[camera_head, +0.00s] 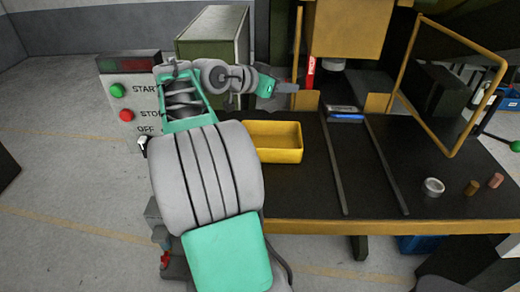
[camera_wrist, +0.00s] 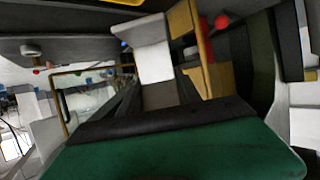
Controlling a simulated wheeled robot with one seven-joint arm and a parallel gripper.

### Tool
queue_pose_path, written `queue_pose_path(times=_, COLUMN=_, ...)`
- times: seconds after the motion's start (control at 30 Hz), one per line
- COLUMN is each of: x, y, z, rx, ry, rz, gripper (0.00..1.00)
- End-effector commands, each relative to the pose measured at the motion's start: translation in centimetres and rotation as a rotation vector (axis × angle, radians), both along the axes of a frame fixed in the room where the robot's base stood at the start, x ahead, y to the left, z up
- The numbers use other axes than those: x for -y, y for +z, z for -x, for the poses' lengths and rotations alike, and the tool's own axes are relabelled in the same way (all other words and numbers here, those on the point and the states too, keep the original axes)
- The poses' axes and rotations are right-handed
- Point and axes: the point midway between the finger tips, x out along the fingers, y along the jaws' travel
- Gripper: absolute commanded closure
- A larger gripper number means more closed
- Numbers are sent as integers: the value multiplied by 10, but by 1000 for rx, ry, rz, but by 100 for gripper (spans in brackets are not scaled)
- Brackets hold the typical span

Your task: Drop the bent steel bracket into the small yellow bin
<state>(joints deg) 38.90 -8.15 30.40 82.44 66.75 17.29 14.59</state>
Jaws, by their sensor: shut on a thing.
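The small yellow bin (camera_head: 272,155) stands on the dark bench top, at its left end, with its open top facing up. My gripper (camera_head: 284,88) is above and behind the bin in the head view, pointing right. It is shut on the bent steel bracket, which shows in the wrist view as a pale grey bent plate (camera_wrist: 152,60) beyond the green gripper body (camera_wrist: 180,150). In the head view the bracket is too small to tell clearly from the fingertips. The bin's inside looks empty where visible; my arm hides its left end.
A control box (camera_head: 130,100) with START and STOP buttons stands left of my arm. A green cabinet (camera_head: 212,45) and a yellow press (camera_head: 348,25) stand behind. Dark rails (camera_head: 335,165) cross the bench. A pale ring (camera_head: 433,187) and copper pieces (camera_head: 472,187) lie at right.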

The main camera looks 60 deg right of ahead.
Motion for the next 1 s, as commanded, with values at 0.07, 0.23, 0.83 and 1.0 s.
queue_pose_path(times=0.07, x=1, y=-7, z=2, rx=2, ry=-3, rz=2, gripper=100)
queue_pose_path(times=0.23, x=2, y=-18, z=5, rx=0, ry=-9, rz=1, gripper=100)
queue_pose_path(times=0.83, x=2, y=-64, z=4, rx=1, ry=-7, rz=1, gripper=100)
queue_pose_path(times=1.0, x=2, y=-64, z=4, rx=1, ry=-6, rz=2, gripper=50)
